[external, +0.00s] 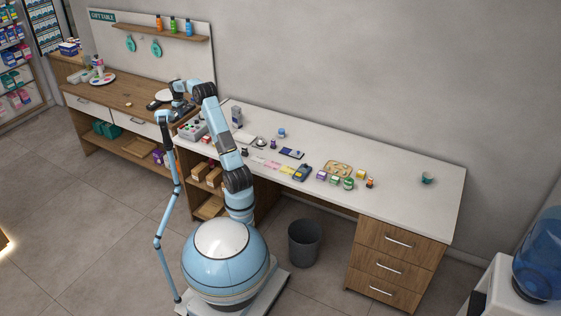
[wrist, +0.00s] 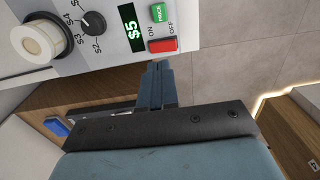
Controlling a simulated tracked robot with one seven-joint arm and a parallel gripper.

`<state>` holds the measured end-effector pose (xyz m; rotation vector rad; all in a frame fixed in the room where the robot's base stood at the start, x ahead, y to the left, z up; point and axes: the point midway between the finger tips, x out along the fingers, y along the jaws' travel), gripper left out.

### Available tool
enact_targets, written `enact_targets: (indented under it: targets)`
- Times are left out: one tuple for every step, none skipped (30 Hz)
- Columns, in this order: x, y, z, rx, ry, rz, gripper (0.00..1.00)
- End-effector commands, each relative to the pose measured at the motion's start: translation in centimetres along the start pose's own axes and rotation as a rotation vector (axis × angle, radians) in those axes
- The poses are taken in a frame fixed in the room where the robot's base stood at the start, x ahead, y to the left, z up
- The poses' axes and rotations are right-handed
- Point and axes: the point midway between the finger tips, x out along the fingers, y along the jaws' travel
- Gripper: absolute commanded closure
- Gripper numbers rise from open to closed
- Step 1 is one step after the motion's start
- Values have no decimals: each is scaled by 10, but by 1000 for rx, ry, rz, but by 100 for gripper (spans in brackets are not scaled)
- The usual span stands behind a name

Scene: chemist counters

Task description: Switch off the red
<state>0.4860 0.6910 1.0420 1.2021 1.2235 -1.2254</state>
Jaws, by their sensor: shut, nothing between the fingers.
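A grey-white control box (wrist: 195,12) fills the top of the wrist view. On its panel is a red switch (wrist: 163,45) beside the printed words ON and OFF. I cannot tell which way the switch is set. My gripper (wrist: 156,66) is shut and empty, with its fingertips just below the red switch in the picture. I cannot tell whether they touch it. In the external view the box (external: 191,130) stands at the left end of the white counter, with my arm reaching beside it.
Small boxes and tools lie along the white counter (external: 400,200). A dark bin (external: 304,242) stands on the floor.

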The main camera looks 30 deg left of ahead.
Motion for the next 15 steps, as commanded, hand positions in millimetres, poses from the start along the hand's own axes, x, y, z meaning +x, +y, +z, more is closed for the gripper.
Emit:
enact_targets:
  targets:
    - [-11,0,-1,-1,4,1,100]
    - [-18,-1,-1,-2,4,1,100]
    - [-26,-1,-1,-2,5,1,100]
    - [-31,-1,-1,-2,5,1,100]
    - [-36,-1,-1,-2,4,1,100]
    - [-43,-1,-2,-2,5,2,100]
    - [-47,-1,-1,-2,5,1,100]
    - [-51,-1,-1,-2,4,1,100]
    - [-56,-1,-2,-3,5,1,100]
    - [-59,-1,-2,-3,5,1,100]
    - [-62,-1,-2,-3,5,0,100]
    - [-65,-1,-2,-3,4,0,100]
    - [-67,-2,-2,-3,4,-1,100]
    - [-68,-2,-2,-3,4,-1,100]
    - [-70,-2,-2,-3,4,0,100]
